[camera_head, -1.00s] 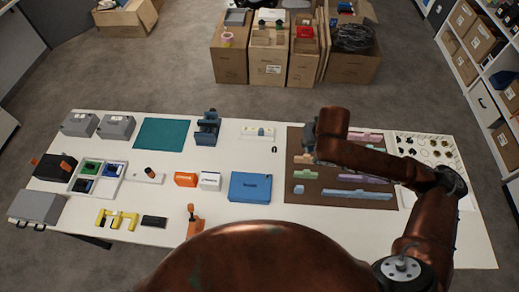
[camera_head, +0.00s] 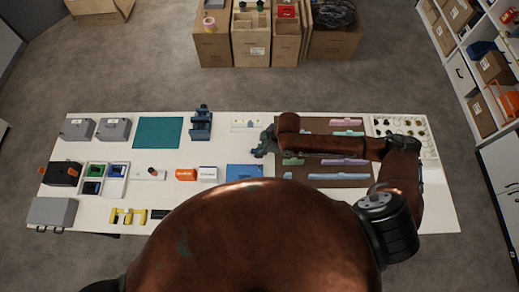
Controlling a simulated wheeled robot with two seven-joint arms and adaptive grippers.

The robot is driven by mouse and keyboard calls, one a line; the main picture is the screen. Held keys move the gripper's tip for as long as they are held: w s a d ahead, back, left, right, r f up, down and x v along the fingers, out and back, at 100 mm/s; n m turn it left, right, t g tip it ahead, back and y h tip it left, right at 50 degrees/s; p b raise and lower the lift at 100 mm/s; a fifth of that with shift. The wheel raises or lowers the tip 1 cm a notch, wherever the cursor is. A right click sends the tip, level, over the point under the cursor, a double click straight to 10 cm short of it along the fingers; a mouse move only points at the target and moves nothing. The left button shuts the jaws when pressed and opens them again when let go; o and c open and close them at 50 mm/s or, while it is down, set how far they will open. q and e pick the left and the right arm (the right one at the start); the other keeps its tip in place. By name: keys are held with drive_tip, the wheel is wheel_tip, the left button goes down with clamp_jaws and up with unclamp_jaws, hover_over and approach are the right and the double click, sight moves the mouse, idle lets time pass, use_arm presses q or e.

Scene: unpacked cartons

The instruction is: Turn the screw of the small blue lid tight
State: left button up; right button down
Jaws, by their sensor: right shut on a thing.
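A blue box with a flat blue top (camera_head: 238,171) lies at the middle of the table; I cannot make out a screw on it, nor tell whether it is the small blue lid. My right gripper (camera_head: 259,153) comes in from the right and is just beyond the box's far right corner. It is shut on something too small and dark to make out. My left gripper is not in view.
A white block with small yellowish marks (camera_head: 247,125) lies beyond my right gripper. Orange (camera_head: 186,174) and white (camera_head: 208,174) boxes stand left of the blue box. A brown mat (camera_head: 320,182) with pastel pieces lies right. My body hides the table's near middle.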

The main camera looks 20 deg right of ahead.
drive_tip(key=shift+n+g, duration=0.3)
drive_tip(key=shift+n, duration=0.4)
drive_tip(key=f+b, duration=0.1)
drive_tip(key=s+f+b, duration=0.1)
drive_tip(key=f, duration=0.1)
drive_tip(key=f+b, duration=0.1)
drive_tip(key=shift+s+a+f+b, duration=0.25)
drive_tip(key=shift+a+f+b, duration=0.05)
drive_tip(key=shift+b, duration=0.05)
drive_tip(key=shift+r, duration=0.2)
use_arm(q)
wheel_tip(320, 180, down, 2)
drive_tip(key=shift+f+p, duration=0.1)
drive_tip(key=shift+p, duration=0.25)
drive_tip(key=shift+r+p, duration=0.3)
use_arm(e)
drive_tip(key=shift+d, duration=0.1)
use_arm(q)
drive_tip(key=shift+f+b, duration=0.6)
drive_tip(key=shift+b, duration=0.05)
use_arm(e)
drive_tip(key=shift+f, duration=1.35)
